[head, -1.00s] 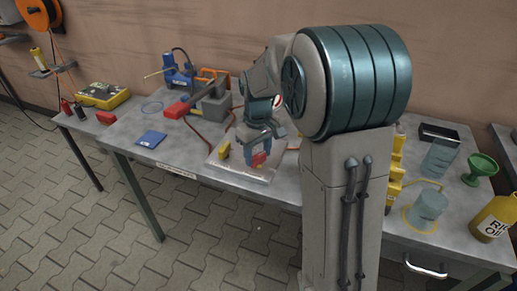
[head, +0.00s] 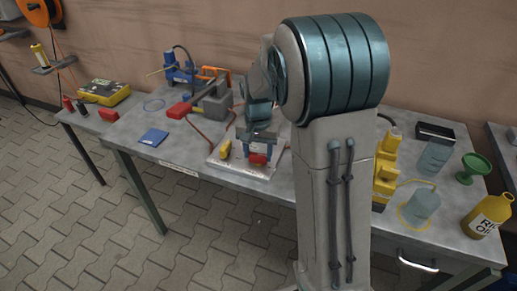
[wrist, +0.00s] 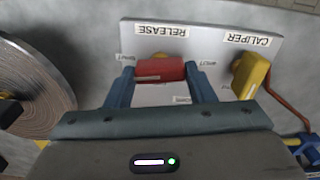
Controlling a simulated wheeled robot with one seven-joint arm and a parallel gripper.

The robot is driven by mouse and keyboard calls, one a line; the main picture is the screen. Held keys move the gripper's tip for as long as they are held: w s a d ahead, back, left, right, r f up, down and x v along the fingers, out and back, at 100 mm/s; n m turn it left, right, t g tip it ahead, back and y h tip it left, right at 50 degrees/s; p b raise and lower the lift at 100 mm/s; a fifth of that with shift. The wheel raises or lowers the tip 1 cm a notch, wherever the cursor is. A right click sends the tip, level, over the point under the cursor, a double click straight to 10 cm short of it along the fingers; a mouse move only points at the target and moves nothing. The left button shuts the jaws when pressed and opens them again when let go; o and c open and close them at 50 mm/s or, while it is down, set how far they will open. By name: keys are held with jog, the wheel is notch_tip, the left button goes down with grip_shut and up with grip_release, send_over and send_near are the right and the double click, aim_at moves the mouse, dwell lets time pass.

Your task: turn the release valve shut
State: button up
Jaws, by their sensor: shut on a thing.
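The release valve's red handle (wrist: 160,70) sits on a pale panel (wrist: 207,44) under the RELEASE label in the wrist view. The handle lies crosswise between my gripper's (wrist: 160,73) two blue fingers, which are shut on its ends. Small labels beside the handle are too blurred to read. To its right is the yellow caliper valve handle (wrist: 250,75), apart from my gripper. In the head view my gripper (head: 258,154) points down at the red handle (head: 258,159); the yellow handle (head: 225,149) stands to its left on the panel (head: 240,171).
The panel lies on a grey workbench (head: 130,122). A blue pad (head: 153,137), a grey vice (head: 215,101) and a blue pump (head: 178,72) are to the left. A yellow oil bottle (head: 486,215) and green funnel (head: 473,167) stand right.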

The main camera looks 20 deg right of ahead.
aim_at(258, 155)
jog(key=shift+m, duration=0.8)
jog(key=o, duration=1)
notch_tip(258, 155, up, 14)
jog(key=shift+f+p, duration=0.1)
jog(key=shift+p, duration=0.95)
